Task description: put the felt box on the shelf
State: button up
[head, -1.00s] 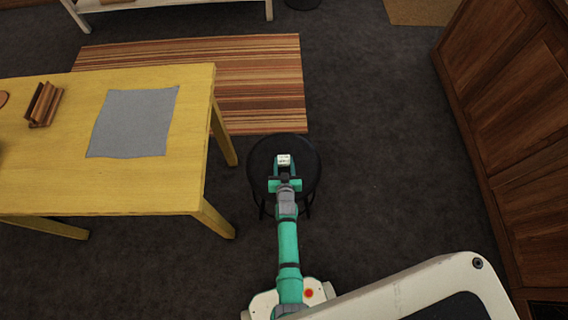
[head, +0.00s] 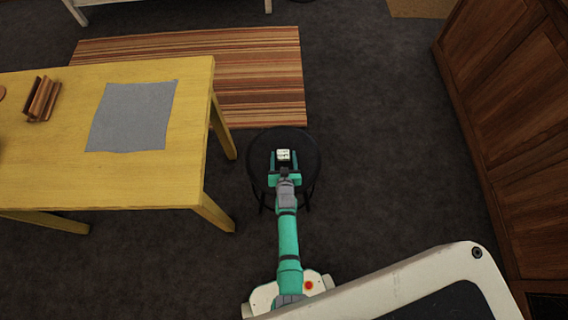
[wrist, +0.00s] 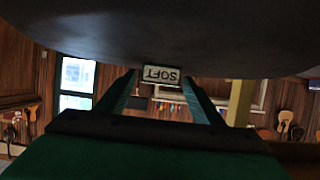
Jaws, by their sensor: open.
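A small pale box (head: 283,154) with dark lettering sits on a round black stool (head: 257,160); I take it to be the felt box. In the wrist view, which is upside down, the box (wrist: 162,74) shows a label reading "SOFT" against the dark seat (wrist: 160,40). My gripper (head: 284,160) is open over the stool, one finger on each side of the box. In the wrist view the fingers (wrist: 160,84) stand apart with the box between and beyond their tips; I cannot tell whether they touch it. Which shelf is meant is unclear.
A yellow table (head: 60,180) with a grey cloth (head: 132,117) and a wooden rack (head: 42,98) stands left of the stool. A white low shelf unit (head: 165,3) is partly visible at the far edge. A wooden cabinet (head: 515,130) lines the right. Dark floor is clear between.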

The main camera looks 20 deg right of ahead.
jog(key=v, duration=1.2)
jog(key=s+a+r+n+t+y, duration=0.1)
jog(key=s+a+r, duration=0.4)
jog(key=s+r, duration=0.5)
jog(key=s+a+r+n+y, duration=0.1)
jog(key=s+a+r, duration=0.5)
jog(key=s+r, duration=0.5)
jog(key=shift+s+t+y, duration=0.25)
jog(key=shift+t+y, duration=0.15)
jog(key=shift+o, duration=0.5)
jog(key=s+a+r+n+y, duration=0.1)
jog(key=s+r, duration=0.2)
jog(key=r, duration=0.7)
jog(key=shift+s+a+t, duration=0.3)
jog(key=shift+s+a, duration=0.1)
jog(key=m+g+h, duration=0.2)
jog(key=m+h, duration=0.1)
jog(key=h, duration=0.1)
send_near(285, 159)
jog(key=x, duration=0.5)
jog(key=shift+a+r+x, duration=0.1)
jog(key=shift+a+x, duration=0.05)
jog(key=shift+x, duration=1)
jog(key=shift+a+r+x, duration=0.15)
jog(key=shift+x, duration=1.05)
jog(key=shift+w+d+f+g, duration=0.15)
jog(key=shift+w+f+g, duration=0.15)
jog(key=shift+w, duration=0.25)
